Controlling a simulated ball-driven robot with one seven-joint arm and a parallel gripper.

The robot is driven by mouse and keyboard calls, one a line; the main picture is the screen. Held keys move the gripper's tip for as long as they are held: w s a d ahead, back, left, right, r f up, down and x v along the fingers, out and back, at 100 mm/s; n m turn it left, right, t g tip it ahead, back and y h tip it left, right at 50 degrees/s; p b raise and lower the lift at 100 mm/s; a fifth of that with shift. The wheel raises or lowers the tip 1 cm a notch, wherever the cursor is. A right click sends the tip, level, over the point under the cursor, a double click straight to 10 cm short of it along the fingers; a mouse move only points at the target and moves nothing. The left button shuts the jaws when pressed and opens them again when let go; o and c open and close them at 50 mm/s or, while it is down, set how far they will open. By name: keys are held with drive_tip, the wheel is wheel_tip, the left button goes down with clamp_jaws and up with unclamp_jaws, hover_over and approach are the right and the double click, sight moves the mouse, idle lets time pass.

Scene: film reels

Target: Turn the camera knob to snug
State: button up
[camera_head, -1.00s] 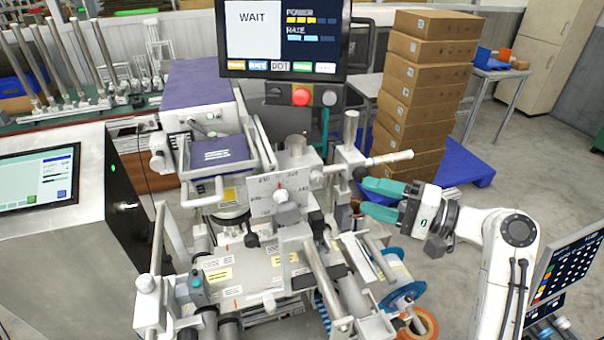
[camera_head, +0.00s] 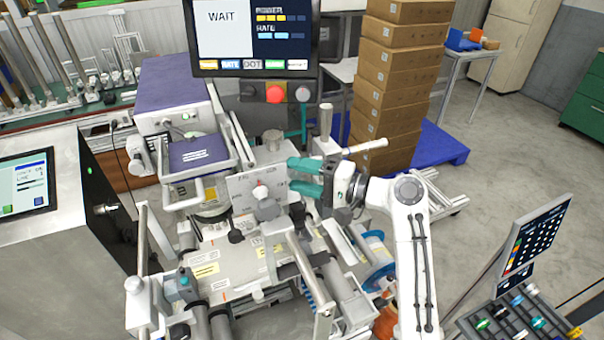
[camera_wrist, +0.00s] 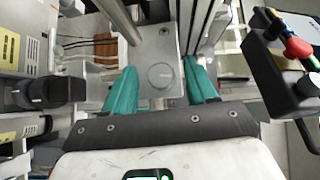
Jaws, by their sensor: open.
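My gripper (camera_head: 292,175) has teal fingers and is open, pointing left at the upper part of the metal machine. In the head view a grey knob (camera_head: 265,205) sits on an upright plate (camera_head: 245,188) with printed marks and a red pointer, just left of and below the fingertips. In the wrist view my gripper (camera_wrist: 160,70) has its fingers apart, with a round grey knob (camera_wrist: 160,76) on a metal face between them. I cannot tell whether either knob is the camera knob, or how far the fingers stand from the one between them.
A screen reading WAIT (camera_head: 253,35) hangs above a red button (camera_head: 274,94). A white-handled lever (camera_head: 365,146) and an upright metal post (camera_head: 326,122) stand close to my gripper. Stacked boxes (camera_head: 395,80) are behind; a blue reel (camera_head: 375,245) is below.

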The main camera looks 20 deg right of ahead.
drive_tip(key=shift+c, duration=0.5)
drive_tip(key=c, duration=1)
drive_tip(key=shift+o, duration=0.2)
drive_tip(key=shift+f+m+b, duration=0.3)
drive_tip(key=shift+b, duration=0.25)
drive_tip(key=shift+f+m+t+y+b, duration=0.3)
drive_tip(key=shift+m+t+y+b, duration=0.4)
drive_tip(key=shift+m+t+b, duration=0.35)
drive_tip(key=shift+r+m+t+y+b, duration=0.15)
drive_tip(key=shift+m+t+y+b, duration=0.25)
drive_tip(key=shift+m+b, duration=0.3)
drive_tip(key=shift+r+m+t, duration=0.2)
drive_tip(key=shift+m+t, duration=0.05)
drive_tip(key=shift+t, duration=0.1)
drive_tip(key=o, duration=1.1)
drive_tip(key=shift+c, duration=0.2)
